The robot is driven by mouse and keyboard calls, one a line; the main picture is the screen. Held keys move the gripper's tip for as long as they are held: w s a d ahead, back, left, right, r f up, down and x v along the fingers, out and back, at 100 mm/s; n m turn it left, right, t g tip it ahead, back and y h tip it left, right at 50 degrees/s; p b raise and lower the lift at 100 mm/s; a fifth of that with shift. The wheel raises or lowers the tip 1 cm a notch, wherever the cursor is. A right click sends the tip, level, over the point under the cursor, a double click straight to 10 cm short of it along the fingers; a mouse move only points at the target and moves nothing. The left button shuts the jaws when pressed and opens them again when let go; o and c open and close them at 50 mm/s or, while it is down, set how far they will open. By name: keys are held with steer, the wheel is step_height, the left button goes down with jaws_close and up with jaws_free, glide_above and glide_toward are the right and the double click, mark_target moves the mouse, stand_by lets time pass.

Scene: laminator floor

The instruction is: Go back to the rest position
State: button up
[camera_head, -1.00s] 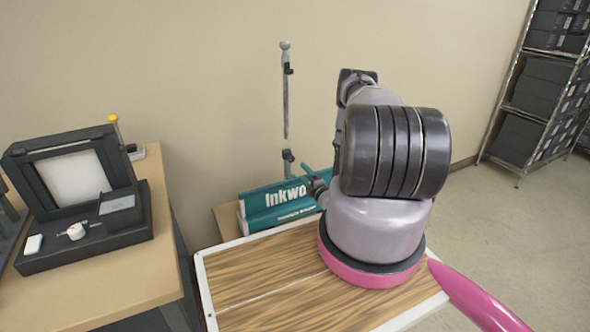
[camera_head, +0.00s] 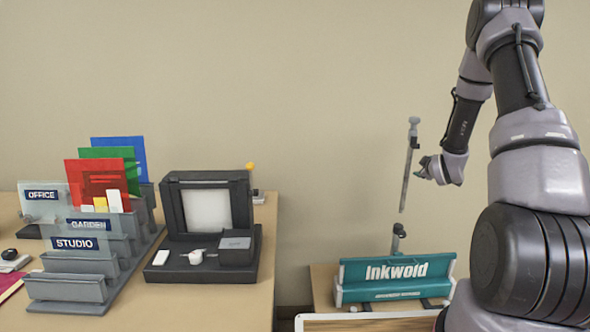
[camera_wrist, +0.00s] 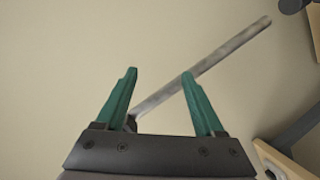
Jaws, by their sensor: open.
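My gripper (camera_head: 424,170) is at the end of my raised arm in the head view, just right of a grey upright lever (camera_head: 409,165). In the wrist view my gripper (camera_wrist: 160,73) has its two teal fingers spread apart, with nothing held between them. The grey lever (camera_wrist: 222,52) runs diagonally there, passing behind the right finger. I cannot tell the exact gap between the fingers and the lever. The lever stands above a teal machine marked Inkwold (camera_head: 396,278).
A wooden table (camera_head: 215,293) at left bears a dark framed device (camera_head: 207,207) and a grey rack (camera_head: 100,255) with labels STUDIO, GARDEN and OFFICE and red, green and blue sheets. The beige wall behind is bare. A wood-topped surface (camera_head: 360,322) shows at the bottom.

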steer(key=s+a+r+m+g, duration=0.2)
steer(key=s+a+r+m, duration=0.4)
steer(key=r, duration=0.5)
steer(key=s+a+r+m+g, duration=0.1)
steer(key=s+a+r, duration=0.3)
steer(key=s+r, duration=0.5)
steer(key=s+a+r+m+g+y, duration=0.1)
steer(key=s+a, duration=0.3)
steer(key=s, duration=0.5)
steer(key=s+a+r+m+g+y, duration=0.1)
steer(key=s+a+r+m+y, duration=0.1)
steer(key=s, duration=0.6)
steer(key=s+a+r+m+g+y, duration=0.1)
steer(key=s+a+r+m+g, duration=0.1)
steer(key=s+a, duration=0.3)
steer(key=s+r+m, duration=0.1)
steer(key=s, duration=0.3)
steer(key=shift+s+a+r+y, duration=0.15)
steer(key=shift+s+a+y, duration=0.15)
steer(key=shift+s, duration=0.05)
